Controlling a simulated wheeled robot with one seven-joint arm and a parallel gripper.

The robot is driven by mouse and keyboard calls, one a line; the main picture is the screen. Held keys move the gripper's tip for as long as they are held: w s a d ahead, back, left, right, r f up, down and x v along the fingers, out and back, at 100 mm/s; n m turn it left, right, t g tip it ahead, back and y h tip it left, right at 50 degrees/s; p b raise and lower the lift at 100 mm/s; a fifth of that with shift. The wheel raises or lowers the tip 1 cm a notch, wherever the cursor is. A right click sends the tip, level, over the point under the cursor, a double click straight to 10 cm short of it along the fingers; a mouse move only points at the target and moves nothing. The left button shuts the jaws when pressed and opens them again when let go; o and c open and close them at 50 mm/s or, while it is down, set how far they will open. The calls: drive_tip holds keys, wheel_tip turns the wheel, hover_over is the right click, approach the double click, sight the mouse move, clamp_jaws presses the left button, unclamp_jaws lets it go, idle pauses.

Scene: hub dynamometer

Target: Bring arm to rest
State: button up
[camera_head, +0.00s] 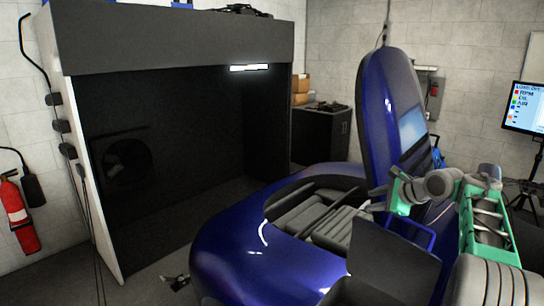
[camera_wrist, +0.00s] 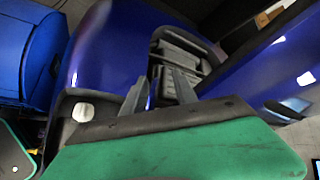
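My arm (camera_head: 488,225) is at the right in the head view, bent in front of a shiny blue car (camera_head: 240,245) with its front hood (camera_head: 385,110) raised. My gripper (camera_wrist: 162,88) shows in the wrist view as two grey fingers standing apart beyond a green body. Nothing is seen between the fingers. They point towards the car's open front compartment (camera_wrist: 177,60), where grey ribbed parts show; I cannot tell how far off these are. In the head view the fingers are too small to make out clearly.
A large dark booth (camera_head: 185,120) with a lit lamp stands at the left. A fire extinguisher (camera_head: 18,215) hangs on the left wall. A dark cabinet (camera_head: 322,135) with boxes is at the back. A monitor (camera_head: 524,107) stands at the far right.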

drive_tip(key=s+a+f+n+g+h+b, duration=0.1)
drive_tip(key=s+a+f+n+g+h, duration=0.1)
drive_tip(key=s+a+n, duration=1)
drive_tip(key=s+a+f+n+g+h, duration=0.1)
drive_tip(key=s+a+f+n, duration=0.1)
drive_tip(key=s, duration=0.6)
drive_tip(key=s+a+f+n+g+b, duration=0.1)
drive_tip(key=s+f+n, duration=0.2)
drive_tip(key=s+f, duration=0.3)
drive_tip(key=s+a+f+n+g+h, duration=0.1)
drive_tip(key=s+a+f+n, duration=0.1)
drive_tip(key=s, duration=0.9)
wheel_tip(320, 180, down, 2)
drive_tip(key=shift+a+f+n+h+b, duration=0.1)
drive_tip(key=shift+a+n+h+b, duration=0.2)
drive_tip(key=shift+n, duration=0.5)
drive_tip(key=shift+s, duration=0.1)
